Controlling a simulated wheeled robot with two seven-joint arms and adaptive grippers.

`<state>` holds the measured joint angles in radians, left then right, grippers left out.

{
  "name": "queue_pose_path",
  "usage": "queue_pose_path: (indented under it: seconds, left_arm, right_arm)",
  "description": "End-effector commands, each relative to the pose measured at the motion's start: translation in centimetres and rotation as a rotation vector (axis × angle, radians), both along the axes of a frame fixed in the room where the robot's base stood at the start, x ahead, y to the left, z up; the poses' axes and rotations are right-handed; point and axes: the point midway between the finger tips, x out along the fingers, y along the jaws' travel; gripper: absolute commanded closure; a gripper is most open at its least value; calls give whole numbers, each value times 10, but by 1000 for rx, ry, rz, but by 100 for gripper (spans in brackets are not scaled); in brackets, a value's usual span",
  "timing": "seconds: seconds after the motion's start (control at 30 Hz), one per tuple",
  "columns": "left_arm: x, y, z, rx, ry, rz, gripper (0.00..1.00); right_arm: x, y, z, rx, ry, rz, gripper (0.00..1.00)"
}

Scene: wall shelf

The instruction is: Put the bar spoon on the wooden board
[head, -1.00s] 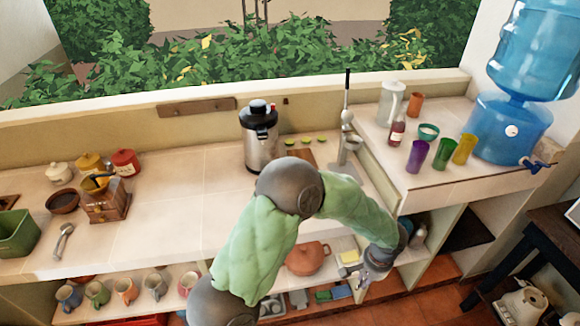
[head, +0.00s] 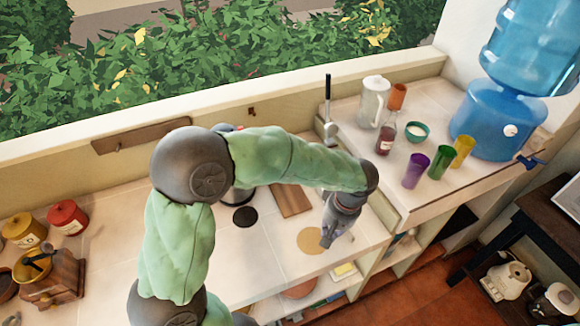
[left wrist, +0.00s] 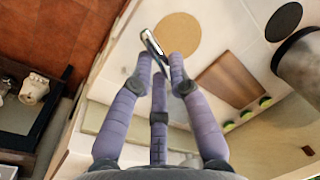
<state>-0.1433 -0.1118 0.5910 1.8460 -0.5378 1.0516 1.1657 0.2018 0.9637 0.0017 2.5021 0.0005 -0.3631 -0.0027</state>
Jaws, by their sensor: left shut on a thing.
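My left gripper (head: 327,238) is over the right end of the counter. In the left wrist view my left gripper (left wrist: 162,68) is shut on a thin shiny metal thing, the bar spoon (left wrist: 152,43), which sticks out past the fingertips. The rest of the spoon is hidden by the fingers. The wooden board (head: 293,201) is a brown rectangle lying on the counter, behind and left of the gripper. It also shows in the left wrist view (left wrist: 232,80), right of the fingers and apart from the spoon. My right gripper is not in view.
A round tan mat (head: 309,240) lies beside the gripper. A dark disc (head: 245,216) lies left of the board, by the metal urn (left wrist: 303,62). A raised ledge (head: 395,207) with cups and bottles bounds the right.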

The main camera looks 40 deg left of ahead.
Motion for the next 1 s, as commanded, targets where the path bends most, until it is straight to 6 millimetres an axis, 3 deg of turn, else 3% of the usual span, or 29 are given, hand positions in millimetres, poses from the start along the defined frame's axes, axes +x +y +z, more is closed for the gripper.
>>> queue_pose_path:
  seconds: [0.17, 0.4, 0.53, 0.67, 1.0]
  left_arm:
    - [-18, 12, 3, 14, 6, 23, 100]
    - [-61, 39, 1, 45, 32, 21, 100]
    - [-70, 47, 0, 54, 40, 20, 100]
    - [-59, 59, -8, 55, 45, 22, 100]
    - [-3, 105, -41, 54, 44, 23, 100]
  right_arm:
    - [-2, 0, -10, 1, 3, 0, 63]
    - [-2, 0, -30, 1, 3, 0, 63]
    - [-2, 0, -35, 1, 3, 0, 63]
    - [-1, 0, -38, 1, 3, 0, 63]
    - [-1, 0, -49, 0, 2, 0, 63]
